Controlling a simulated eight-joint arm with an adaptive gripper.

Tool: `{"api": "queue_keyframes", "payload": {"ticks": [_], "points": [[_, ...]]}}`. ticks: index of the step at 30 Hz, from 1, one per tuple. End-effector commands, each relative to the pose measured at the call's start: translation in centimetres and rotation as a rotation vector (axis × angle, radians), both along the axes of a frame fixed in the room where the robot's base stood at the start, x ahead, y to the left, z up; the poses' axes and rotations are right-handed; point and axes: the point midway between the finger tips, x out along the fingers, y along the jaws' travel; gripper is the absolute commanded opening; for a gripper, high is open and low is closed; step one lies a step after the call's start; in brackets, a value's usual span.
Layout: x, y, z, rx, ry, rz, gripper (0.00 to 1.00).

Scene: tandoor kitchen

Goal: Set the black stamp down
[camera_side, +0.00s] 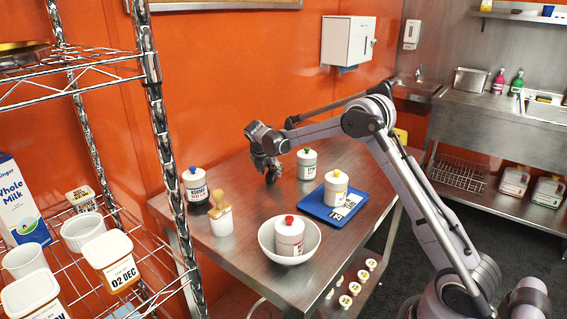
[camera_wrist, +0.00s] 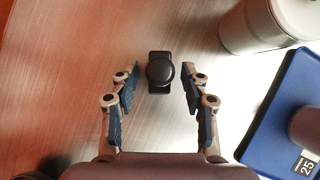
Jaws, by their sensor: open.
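The black stamp (camera_wrist: 160,72) stands on the steel table between my open fingertips in the wrist view, with a visible gap on each side. My gripper (camera_wrist: 158,90) is open and points down over it. In the side view my gripper (camera_side: 270,174) is low over the back of the steel table (camera_side: 255,190). The stamp shows there only as a small dark shape under the fingers, hard to tell apart from them.
A green-knobbed jar (camera_side: 307,165) stands right of my gripper, near a blue tray (camera_side: 318,207) holding a yellow-knobbed jar (camera_side: 335,190). A white bowl (camera_side: 265,238) holds a red-knobbed jar (camera_side: 289,238). A blue-knobbed jar (camera_side: 195,186) and a brush in a white holder (camera_side: 221,220) stand left.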

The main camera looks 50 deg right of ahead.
Motion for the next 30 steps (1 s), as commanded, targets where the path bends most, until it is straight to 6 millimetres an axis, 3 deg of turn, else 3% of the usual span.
{"api": "queue_keyframes", "payload": {"ticks": [15, 23, 26, 30], "points": [[-2.0, 4.8, 7.9, 0.0, 0.0, 0.002, 0.46], [-2.6, 5.9, 9.8, 0.004, -0.006, -0.006, 0.46], [-3.4, 6.6, 10.6, 0.031, -0.046, -0.045, 0.46], [-5.9, 8.7, 12.3, 0.12, -0.165, -0.178, 0.46]]}}
